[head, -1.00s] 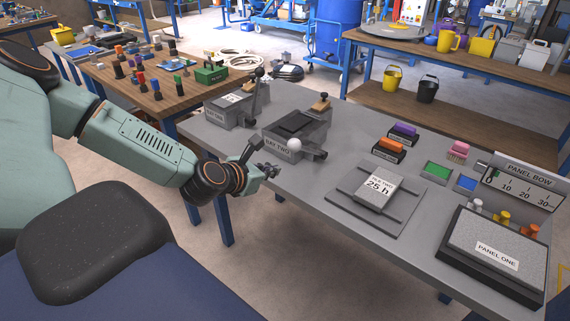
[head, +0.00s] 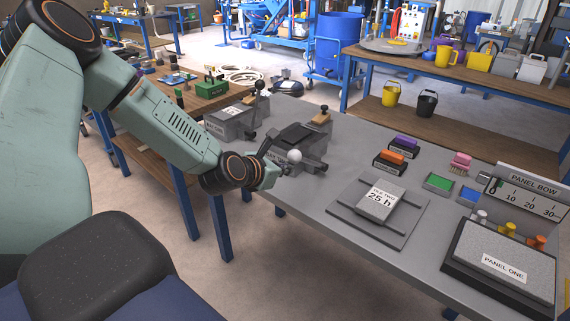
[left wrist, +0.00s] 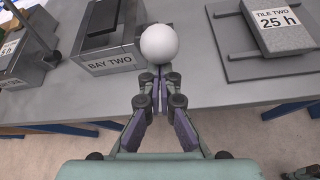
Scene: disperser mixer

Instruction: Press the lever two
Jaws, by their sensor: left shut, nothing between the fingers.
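The bay two unit (head: 308,134) is a grey box near the table's left edge; its "BAY TWO" label reads clearly in the left wrist view (left wrist: 110,62). A white ball knob (head: 295,156) stands at its near side and also shows in the left wrist view (left wrist: 159,44). The knob's lever arm is mostly hidden. My left gripper (head: 283,169) is shut and empty at the table edge, just left of and below the knob. In the left wrist view its fingertips (left wrist: 159,74) point at the knob; whether they touch it I cannot tell.
A similar grey unit with a black-knobbed lever (head: 258,87) stands behind, to the left. The tile two block (head: 380,200) lies on a grey plate to the right. Panel one (head: 500,262) is at the near right. Table surface between bay two and tile two is clear.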

